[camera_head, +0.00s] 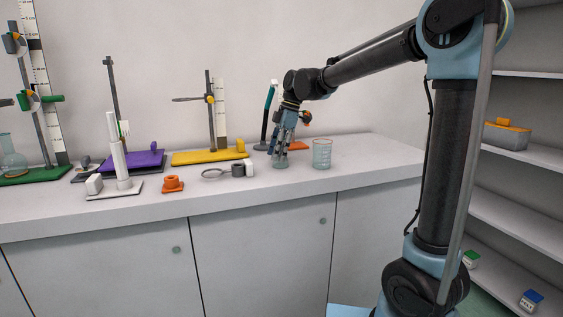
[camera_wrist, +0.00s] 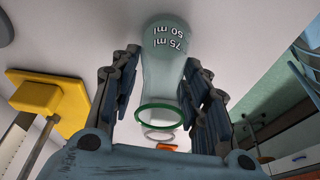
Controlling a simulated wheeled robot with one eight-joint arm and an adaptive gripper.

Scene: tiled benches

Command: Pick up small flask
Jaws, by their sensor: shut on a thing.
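The small flask (camera_head: 280,161) is clear glass and appears upright at the bench top, below my gripper (camera_head: 283,148). In the wrist view the flask (camera_wrist: 163,50) shows white "75 ml" and "50 ml" marks and a green ring round its mouth. In that view the fingers of my gripper (camera_wrist: 162,72) are shut on the flask, one on each side of its neck. The fingers partly hide the flask in the head view. I cannot tell whether its base touches the bench.
A clear beaker (camera_head: 322,153) stands close to the right of the flask on the white bench (camera_head: 240,194). A ring clamp (camera_head: 216,174) lies to the left.

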